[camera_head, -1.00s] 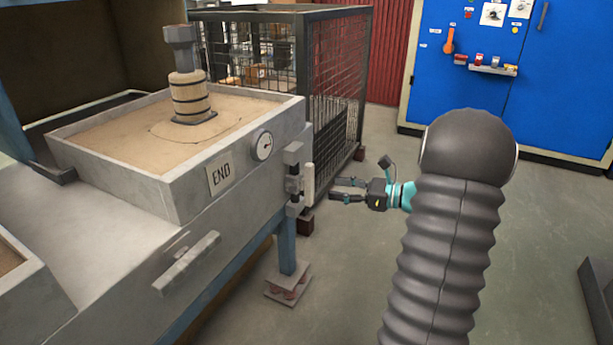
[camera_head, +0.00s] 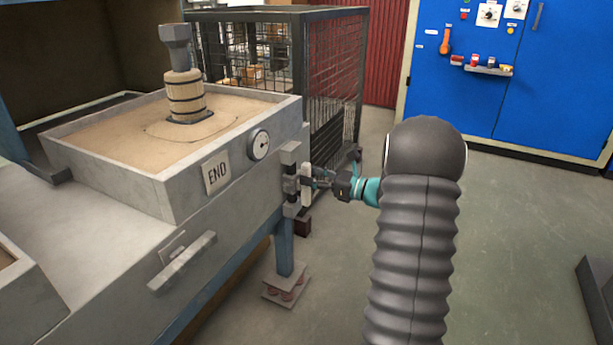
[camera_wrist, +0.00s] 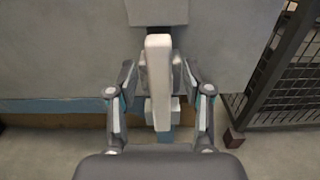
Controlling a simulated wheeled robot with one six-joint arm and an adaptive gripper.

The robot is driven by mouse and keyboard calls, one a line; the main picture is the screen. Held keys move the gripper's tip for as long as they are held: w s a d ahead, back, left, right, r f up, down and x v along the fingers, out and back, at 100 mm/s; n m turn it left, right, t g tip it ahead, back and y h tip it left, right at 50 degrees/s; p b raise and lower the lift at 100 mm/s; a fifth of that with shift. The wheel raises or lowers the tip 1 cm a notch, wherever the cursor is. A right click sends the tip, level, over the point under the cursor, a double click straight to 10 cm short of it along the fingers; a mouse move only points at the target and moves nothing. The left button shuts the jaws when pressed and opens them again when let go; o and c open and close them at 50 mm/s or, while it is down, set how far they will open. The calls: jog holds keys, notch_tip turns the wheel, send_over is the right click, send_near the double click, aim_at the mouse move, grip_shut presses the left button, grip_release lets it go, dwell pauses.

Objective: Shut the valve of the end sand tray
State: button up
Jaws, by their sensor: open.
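The end sand tray (camera_head: 130,185) is a grey box of sand with an END label (camera_head: 216,173) and a round gauge (camera_head: 259,144) on its front. At its right corner is the valve, with a pale upright handle (camera_head: 306,184) on a grey body (camera_head: 290,180). My gripper (camera_head: 318,180) is at the handle from the right. In the wrist view the pale handle (camera_wrist: 159,80) stands upright between the two open fingers of my gripper (camera_wrist: 160,78), with a gap on either side. The fingertips' exact depth along the handle is hard to tell.
A dark wire cage (camera_head: 335,90) stands just behind the valve and also shows at right in the wrist view (camera_wrist: 290,75). A second grey handle (camera_head: 182,260) sits on the bench front. A blue cabinet (camera_head: 530,80) is at the back right.

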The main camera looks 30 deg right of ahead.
jog(key=shift+x, duration=1.15)
grip_shut()
